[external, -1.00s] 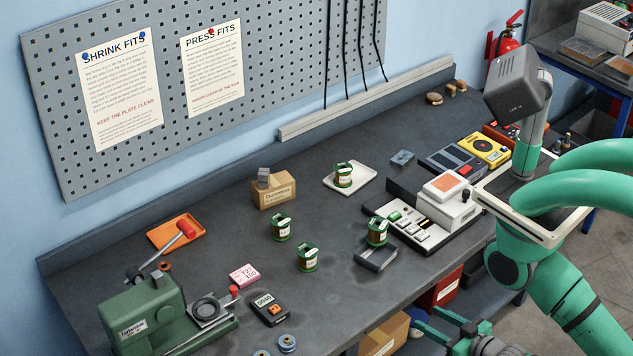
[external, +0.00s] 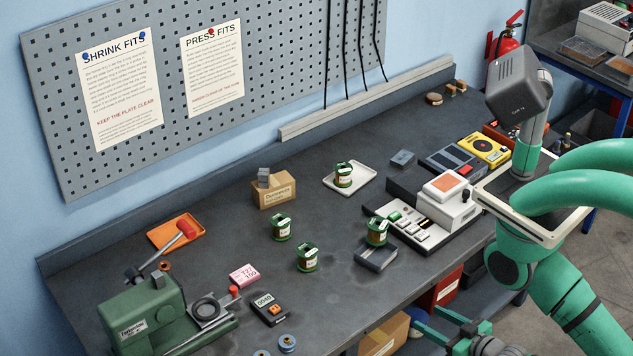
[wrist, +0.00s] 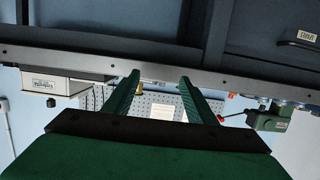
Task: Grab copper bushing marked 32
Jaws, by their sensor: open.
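No marking 32 is readable, so I cannot tell which piece is the named bushing. A small copper ring (external: 165,266) lies near the orange tray. My gripper (external: 424,320) is open and empty, low in front of the bench's front edge, away from all these pieces. In the wrist view its two green fingers (wrist: 159,80) stand apart.
A green machine (external: 145,317) stands at the front left. The bench edge (wrist: 80,63) crosses the wrist view.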

